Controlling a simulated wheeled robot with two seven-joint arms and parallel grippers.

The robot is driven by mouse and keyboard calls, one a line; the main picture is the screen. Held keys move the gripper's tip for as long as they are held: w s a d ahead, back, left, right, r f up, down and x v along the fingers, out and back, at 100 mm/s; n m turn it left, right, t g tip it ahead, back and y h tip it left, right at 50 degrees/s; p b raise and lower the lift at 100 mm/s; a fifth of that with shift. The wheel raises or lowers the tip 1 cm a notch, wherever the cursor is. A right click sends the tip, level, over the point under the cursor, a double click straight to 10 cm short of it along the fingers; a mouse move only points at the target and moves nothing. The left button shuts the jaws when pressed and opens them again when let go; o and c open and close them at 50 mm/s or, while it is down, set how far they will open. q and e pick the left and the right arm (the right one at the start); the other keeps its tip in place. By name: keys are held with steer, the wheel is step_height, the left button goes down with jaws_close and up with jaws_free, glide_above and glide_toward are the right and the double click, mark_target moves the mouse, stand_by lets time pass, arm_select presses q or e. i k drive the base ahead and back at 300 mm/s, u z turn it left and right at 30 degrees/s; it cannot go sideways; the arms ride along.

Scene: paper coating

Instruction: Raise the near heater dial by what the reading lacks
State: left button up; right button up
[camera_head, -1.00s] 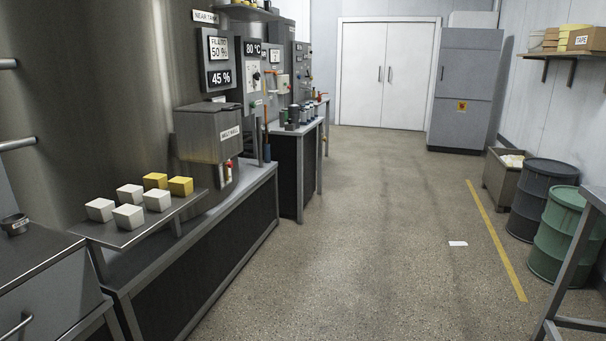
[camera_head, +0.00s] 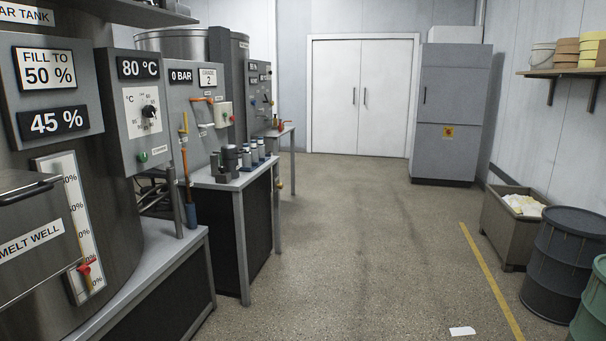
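The near heater panel (camera_head: 122,122) is a grey box left of centre. Its display (camera_head: 139,67) reads 80 °C. Its black dial (camera_head: 149,111) sits on a white scale plate marked °C, with small numbers hard to read, and a green button or lamp is below. To its left the near tank's panel shows a sign "FILL TO 50 %" (camera_head: 46,68) and a reading of 45 % (camera_head: 58,122). Neither of my grippers is in view.
The melt well (camera_head: 30,240) juts out at lower left, with a level gauge (camera_head: 75,215) beside it. A side table (camera_head: 236,184) with several small cylinders stands beyond the panel. A bin (camera_head: 507,228) and drums (camera_head: 556,262) line the right.

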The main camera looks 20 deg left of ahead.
mark_target(149, 111)
steer(key=u, duration=0.35)
steer(key=i, duration=1.8)
steer(key=u, duration=1)
